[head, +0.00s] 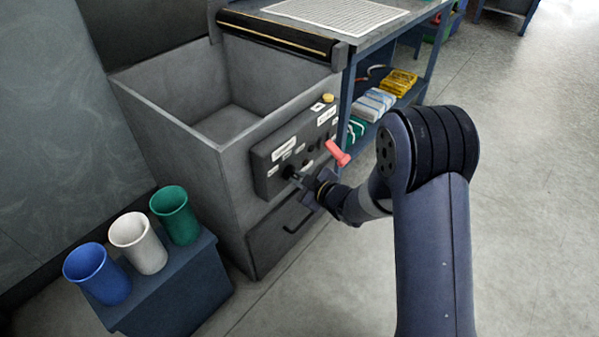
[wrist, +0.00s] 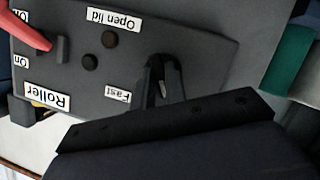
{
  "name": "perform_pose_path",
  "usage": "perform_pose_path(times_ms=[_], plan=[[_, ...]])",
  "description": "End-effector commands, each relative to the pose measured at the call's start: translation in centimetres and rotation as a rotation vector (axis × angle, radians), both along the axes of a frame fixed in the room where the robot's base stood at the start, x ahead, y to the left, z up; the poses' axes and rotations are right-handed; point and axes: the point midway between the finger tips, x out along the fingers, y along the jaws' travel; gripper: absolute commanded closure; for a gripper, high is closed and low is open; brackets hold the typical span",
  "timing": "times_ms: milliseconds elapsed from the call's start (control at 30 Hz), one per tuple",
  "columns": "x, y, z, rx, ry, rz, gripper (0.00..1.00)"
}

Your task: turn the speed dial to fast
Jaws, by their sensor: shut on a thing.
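The speed dial (head: 288,171) is a small dark knob at the lower left of the grey control panel (head: 268,176) on the machine's front. My gripper (head: 294,176) reaches it from the right and is shut on it. In the wrist view my gripper (wrist: 161,82) has its fingers around the dial, which is mostly hidden between them. The "Fast" label (wrist: 117,97) shows just beside the fingers in the wrist view. I cannot tell which way the dial points.
A red lever (head: 338,153) sticks out from the panel close to my wrist, and it shows in the wrist view (wrist: 28,28). A yellow button (head: 328,97) tops the panel. A drawer handle (head: 297,221) is below. Blue, white and green cups (head: 175,215) stand left.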

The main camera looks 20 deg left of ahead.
Motion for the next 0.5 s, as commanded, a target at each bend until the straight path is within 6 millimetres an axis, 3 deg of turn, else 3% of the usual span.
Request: perform_pose_path(times_ms=[33, 500], plan=[[0.05, -0.09, 0.69, 0.013, 0.042, -0.001, 1.00], [0.27, -0.21, 0.66, 0.184, 0.455, -0.002, 1.00]])
